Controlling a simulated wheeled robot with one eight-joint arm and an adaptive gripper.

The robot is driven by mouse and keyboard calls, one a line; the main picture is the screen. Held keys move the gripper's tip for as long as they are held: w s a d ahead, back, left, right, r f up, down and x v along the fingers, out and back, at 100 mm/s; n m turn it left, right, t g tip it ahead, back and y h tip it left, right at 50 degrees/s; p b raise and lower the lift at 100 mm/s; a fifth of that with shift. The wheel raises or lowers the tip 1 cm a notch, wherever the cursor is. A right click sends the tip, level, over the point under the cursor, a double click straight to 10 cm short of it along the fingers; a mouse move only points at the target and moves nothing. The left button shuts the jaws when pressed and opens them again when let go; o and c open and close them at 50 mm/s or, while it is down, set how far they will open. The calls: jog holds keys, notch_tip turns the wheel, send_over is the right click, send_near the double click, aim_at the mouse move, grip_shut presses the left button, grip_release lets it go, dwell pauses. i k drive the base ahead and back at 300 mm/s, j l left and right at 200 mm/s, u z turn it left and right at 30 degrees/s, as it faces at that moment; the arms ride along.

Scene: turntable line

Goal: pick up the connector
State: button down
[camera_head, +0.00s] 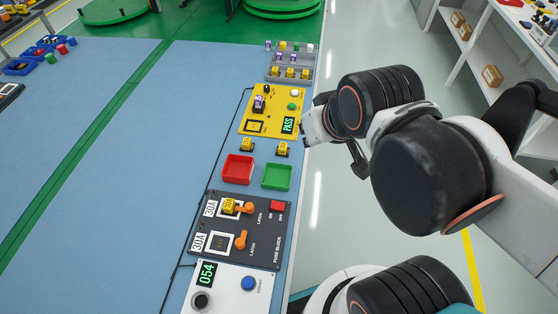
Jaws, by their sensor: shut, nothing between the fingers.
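No part is clearly marked as the connector, and I cannot tell which small part it is. A purple-and-white part (259,102) sits upright on the yellow test board (272,122), whose display reads PASS. Two small yellow parts in dark bases, one at left (247,144) and one at right (283,148), stand just below that board. Another yellow part (229,206) sits in the upper slot of the black fuse block (262,255). My gripper (359,175) is shut and empty, right of the bench edge and apart from these parts; my arm hides much of it.
A red tray (238,157) and a green tray (263,185) look empty. A grey rack (271,76) behind holds several purple and yellow parts. A white box (227,302) with a display and blue button is in front.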

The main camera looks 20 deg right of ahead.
aim_at(258, 101)
jog(key=i+l+u, duration=0.4)
jog(key=u, duration=0.15)
jog(key=i+l+u, duration=0.1)
jog(key=l+u, duration=0.15)
jog(key=l, duration=0.15)
jog(key=i+l+u, duration=0.1)
jog(key=l+u, duration=0.2)
jog(key=i+l+u, duration=0.1)
jog(key=l+u, duration=0.15)
jog(key=l, duration=0.2)
